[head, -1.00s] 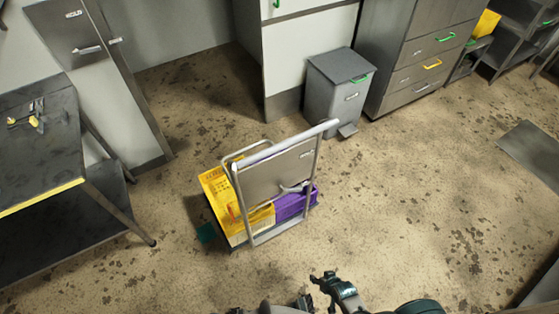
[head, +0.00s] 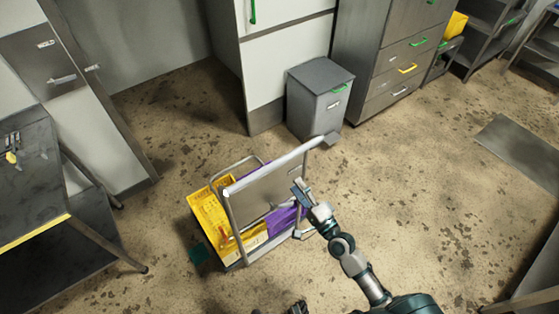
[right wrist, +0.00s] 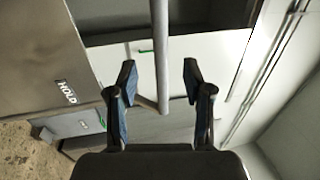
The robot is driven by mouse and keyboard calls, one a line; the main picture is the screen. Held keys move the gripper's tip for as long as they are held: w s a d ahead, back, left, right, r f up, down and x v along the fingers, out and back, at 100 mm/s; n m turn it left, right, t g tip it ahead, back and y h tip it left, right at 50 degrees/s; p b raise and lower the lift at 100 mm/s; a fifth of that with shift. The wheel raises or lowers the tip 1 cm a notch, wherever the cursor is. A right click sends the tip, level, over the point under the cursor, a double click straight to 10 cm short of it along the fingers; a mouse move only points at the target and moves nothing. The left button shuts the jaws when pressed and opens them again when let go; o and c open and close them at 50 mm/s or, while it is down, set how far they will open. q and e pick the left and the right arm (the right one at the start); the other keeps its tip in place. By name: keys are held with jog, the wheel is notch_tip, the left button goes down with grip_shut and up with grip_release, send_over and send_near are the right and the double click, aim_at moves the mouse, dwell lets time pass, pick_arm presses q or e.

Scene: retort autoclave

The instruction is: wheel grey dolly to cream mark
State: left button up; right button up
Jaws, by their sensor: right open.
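The grey dolly (head: 265,195) stands left of the picture's middle in the head view, with an upright panel and a pale bar handle on top. It carries a yellow crate (head: 210,214) and a purple item (head: 282,219). My right gripper (head: 299,187) is open beside the right part of the panel, below the handle bar. In the right wrist view its fingers (right wrist: 160,82) are apart, with the handle bar (right wrist: 161,45) showing between them; contact cannot be told. A part of my left gripper (head: 298,308) shows at the bottom edge, its opening unclear. I see no cream mark.
A teal patch (head: 198,254) lies by the dolly. A dark floor plate (head: 515,150) is at right; open floor lies between.

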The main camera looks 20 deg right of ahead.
aim_at(278, 164)
jog(key=x, duration=0.3)
jog(key=p+x, duration=0.1)
jog(key=x, duration=0.3)
jog(key=a+x, duration=0.1)
jog(key=x, duration=0.2)
pick_arm(q)
jog(key=s, duration=0.1)
jog(key=s+a+f, duration=0.1)
jog(key=s, duration=0.3)
jog(key=shift+a+f, duration=0.15)
jog(key=shift+f, duration=0.25)
pick_arm(e)
jog(key=shift+w+d, duration=0.15)
jog(key=shift+w, duration=0.15)
jog(key=c, duration=0.5)
jog(key=shift+f, duration=0.1)
grip_shut()
